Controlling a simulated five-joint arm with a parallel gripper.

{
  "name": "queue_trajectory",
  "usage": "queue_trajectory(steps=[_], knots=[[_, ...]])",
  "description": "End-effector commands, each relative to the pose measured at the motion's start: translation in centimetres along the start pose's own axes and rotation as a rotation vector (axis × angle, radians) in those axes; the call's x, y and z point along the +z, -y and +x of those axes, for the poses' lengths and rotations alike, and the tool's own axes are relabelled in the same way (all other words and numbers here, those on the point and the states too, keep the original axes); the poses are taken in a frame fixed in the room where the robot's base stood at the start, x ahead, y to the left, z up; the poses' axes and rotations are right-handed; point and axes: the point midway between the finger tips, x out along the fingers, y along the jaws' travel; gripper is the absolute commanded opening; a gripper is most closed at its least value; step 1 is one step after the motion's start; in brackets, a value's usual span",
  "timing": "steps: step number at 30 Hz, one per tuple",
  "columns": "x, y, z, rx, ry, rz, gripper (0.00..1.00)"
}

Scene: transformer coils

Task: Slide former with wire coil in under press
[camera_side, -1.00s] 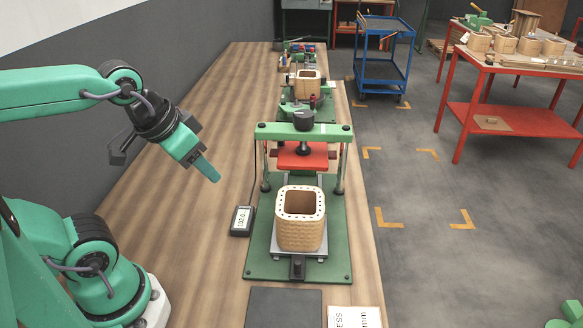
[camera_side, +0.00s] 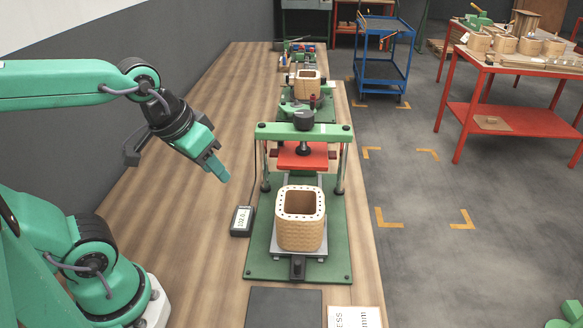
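The former with its wire coil (camera_side: 300,232) is a tan, square, hollow block with rounded corners and a row of holes round its top rim. It stands upright on a grey sliding plate (camera_side: 322,252) at the front of the green press base (camera_side: 336,268). The press (camera_side: 303,131) stands behind it, with a green crossbeam, a black knob and a red pressing plate (camera_side: 301,156). The former is in front of the red plate, not beneath it. My gripper (camera_side: 222,175) is in the air left of the press, apart from the former. Its finger opening cannot be made out.
A small display box (camera_side: 241,220) lies left of the press base, with a cable. A dark mat (camera_side: 283,307) and a white card (camera_side: 354,317) lie at the front. Another former (camera_side: 306,83) stands on a fixture behind the press.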

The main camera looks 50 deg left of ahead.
Motion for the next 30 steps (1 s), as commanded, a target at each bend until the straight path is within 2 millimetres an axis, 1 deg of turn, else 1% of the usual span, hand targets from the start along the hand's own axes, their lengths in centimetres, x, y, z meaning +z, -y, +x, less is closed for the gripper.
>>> queue_trajectory(steps=[9, 15, 21, 30], knots=[[-1.8, -3.4, 3.6, -0.001, 0.132, -0.256, 0.36], [-2.3, -5.8, 6.3, -0.034, 0.213, -0.426, 0.36], [-2.3, -8.5, 9.4, -0.09, 0.283, -0.592, 0.36], [-1.1, -12.3, 14.1, -0.207, 0.357, -0.821, 0.36]])
